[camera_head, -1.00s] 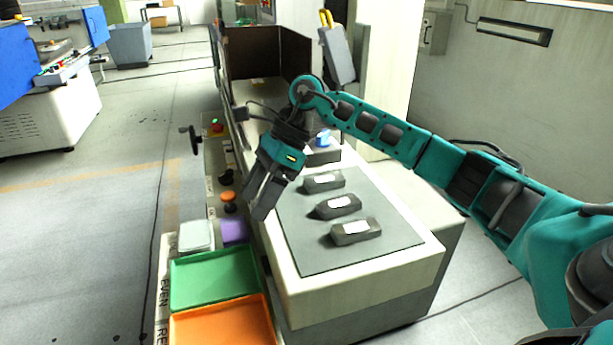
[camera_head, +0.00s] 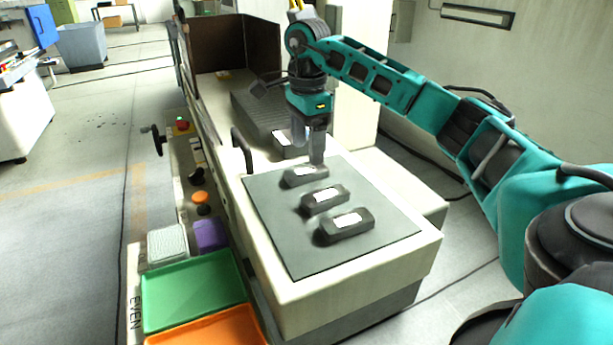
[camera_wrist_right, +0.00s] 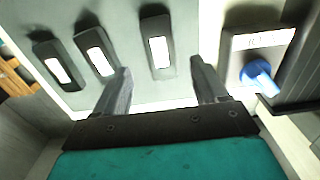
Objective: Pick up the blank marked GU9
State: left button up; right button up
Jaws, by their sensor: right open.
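Three dark grey blanks with white labels lie in a row on a grey-green mat (camera_head: 285,240): a far one (camera_head: 303,177), a middle one (camera_head: 324,199) and a near one (camera_head: 346,225). The label marks are too small to read, so I cannot tell which is GU9. My right gripper (camera_head: 311,150) points down just above and behind the far blank. In the wrist view its open, empty fingers (camera_wrist_right: 162,88) straddle the line to the far blank (camera_wrist_right: 157,42). The middle blank (camera_wrist_right: 96,50) and near blank (camera_wrist_right: 52,64) lie to the left there. My left gripper is out of view.
A grey block with a blue knob (camera_wrist_right: 258,76) stands close beside the right finger; it is partly hidden in the head view. Green (camera_head: 192,290) and orange (camera_head: 215,328) trays sit left of the machine bed. The near mat is clear.

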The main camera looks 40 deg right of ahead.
aim_at(307, 170)
notch_tip(307, 170, down, 5)
jog(key=shift+f+b, duration=0.1)
jog(key=shift+b, duration=0.3)
jog(key=shift+c, duration=0.3)
jog(key=shift+w, duration=0.1)
grip_shut()
